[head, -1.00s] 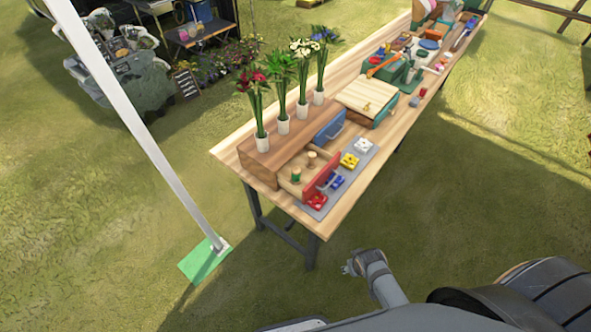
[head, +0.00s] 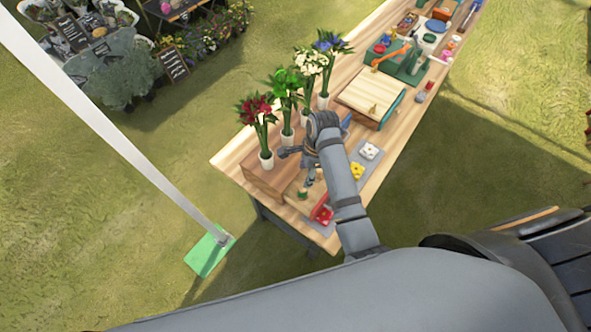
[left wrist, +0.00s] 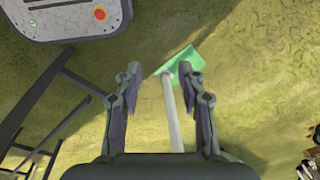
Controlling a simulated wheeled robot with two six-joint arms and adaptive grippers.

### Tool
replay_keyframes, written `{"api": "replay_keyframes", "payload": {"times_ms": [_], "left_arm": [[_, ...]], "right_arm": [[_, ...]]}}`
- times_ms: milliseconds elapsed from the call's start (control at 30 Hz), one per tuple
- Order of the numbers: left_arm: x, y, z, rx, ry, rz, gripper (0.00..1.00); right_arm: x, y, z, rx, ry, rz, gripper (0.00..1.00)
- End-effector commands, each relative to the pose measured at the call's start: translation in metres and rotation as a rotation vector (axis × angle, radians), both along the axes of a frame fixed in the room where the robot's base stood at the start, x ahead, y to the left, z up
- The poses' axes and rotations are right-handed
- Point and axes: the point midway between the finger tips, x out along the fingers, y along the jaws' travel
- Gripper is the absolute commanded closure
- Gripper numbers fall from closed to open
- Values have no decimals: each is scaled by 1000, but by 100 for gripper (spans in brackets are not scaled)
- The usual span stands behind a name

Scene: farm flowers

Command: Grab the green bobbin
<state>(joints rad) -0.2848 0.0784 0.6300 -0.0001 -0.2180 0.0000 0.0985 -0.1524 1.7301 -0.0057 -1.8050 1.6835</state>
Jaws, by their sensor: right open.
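The green bobbin (head: 302,194) stands in the open drawer (head: 291,191) of the wooden box at the near end of the table, in the head view. My right gripper (head: 309,182) is over the drawer, open, pointing down just beside and above the green bobbin. Whether they touch is hard to tell. A second bobbin, wooden, is mostly hidden by my right gripper and arm. My left gripper (left wrist: 160,76) shows in the left wrist view, open and empty above the grass, away from the table.
A white pole (head: 120,125) stands left of the table.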

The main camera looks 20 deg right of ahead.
Motion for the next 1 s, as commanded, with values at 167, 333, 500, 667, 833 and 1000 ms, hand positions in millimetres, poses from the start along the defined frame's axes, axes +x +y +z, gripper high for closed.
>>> {"api": "replay_keyframes", "payload": {"times_ms": [167, 333, 500, 667, 833, 1000], "left_arm": [[22, 0, 3, 0, -31, 0, 60], [-25, 0, 6, 1, 40, 1, 60], [-57, 1, 7, 1, 85, 2, 60], [-21, 1, 11, 2, 32, 0, 60], [11, 1, 28, 2, -16, -1, 60], [-10, 1, 28, 1, 15, 0, 60]], "right_arm": [[0, 3, -4, 3, 12, -24, 45], [0, 6, -32, 2, 13, -22, 45], [1, 9, -51, 3, 9, -22, 45], [1, 9, -55, 2, 9, -22, 45], [-1, 8, -80, 2, 12, -21, 45], [0, 12, -102, 3, 8, -22, 45]]}}
